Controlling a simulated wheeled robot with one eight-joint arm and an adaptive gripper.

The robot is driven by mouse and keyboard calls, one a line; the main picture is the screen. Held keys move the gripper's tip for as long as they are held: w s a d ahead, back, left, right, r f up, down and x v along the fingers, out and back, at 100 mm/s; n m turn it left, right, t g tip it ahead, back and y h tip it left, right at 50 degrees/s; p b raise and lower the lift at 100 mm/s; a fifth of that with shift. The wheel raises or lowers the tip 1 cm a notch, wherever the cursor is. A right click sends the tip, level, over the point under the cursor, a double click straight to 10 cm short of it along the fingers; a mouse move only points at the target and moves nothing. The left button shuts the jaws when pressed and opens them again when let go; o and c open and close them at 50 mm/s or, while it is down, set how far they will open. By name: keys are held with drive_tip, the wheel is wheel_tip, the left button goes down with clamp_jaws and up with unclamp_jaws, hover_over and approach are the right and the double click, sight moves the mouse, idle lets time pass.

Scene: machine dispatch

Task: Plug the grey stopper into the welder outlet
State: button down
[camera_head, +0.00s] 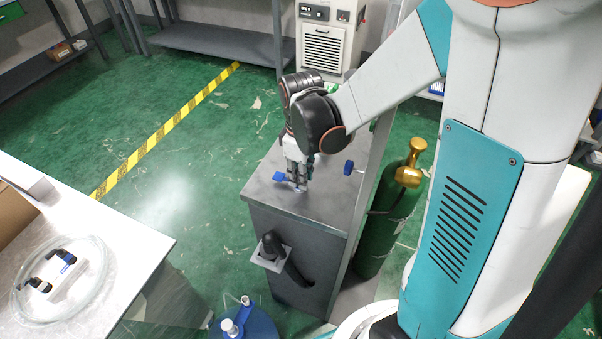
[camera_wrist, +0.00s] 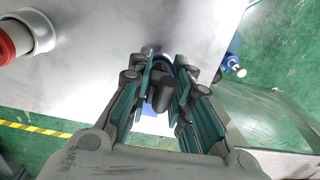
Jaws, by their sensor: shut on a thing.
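My gripper (camera_head: 298,183) points down at the top of a grey metal cabinet (camera_head: 318,200), close to its surface. In the wrist view my gripper (camera_wrist: 162,72) is shut on a dark grey piece, apparently the grey stopper (camera_wrist: 160,92). A blue part (camera_head: 284,177) shows at the fingertips, and blue also shows around the grey piece in the wrist view. The fingers hide most of the stopper and whatever lies under it. I cannot tell whether it sits in an opening. I cannot clearly pick out the welder outlet.
A second blue knob (camera_head: 348,167) stands on the cabinet's right side. A black fitting (camera_head: 271,245) with a hose juts from its front. A green gas cylinder (camera_head: 390,215) stands close right. A red-and-white cylinder (camera_wrist: 18,38) shows upper left.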

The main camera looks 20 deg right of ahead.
drive_tip(key=shift+f+b, duration=0.55)
drive_tip(key=shift+f, duration=0.1)
idle(0.8)
drive_tip(key=c, duration=1)
unclamp_jaws()
drive_tip(key=shift+r, duration=0.15)
drive_tip(key=shift+r+p, duration=2.25)
drive_tip(key=shift+r, duration=0.65)
drive_tip(key=shift+a, duration=0.1)
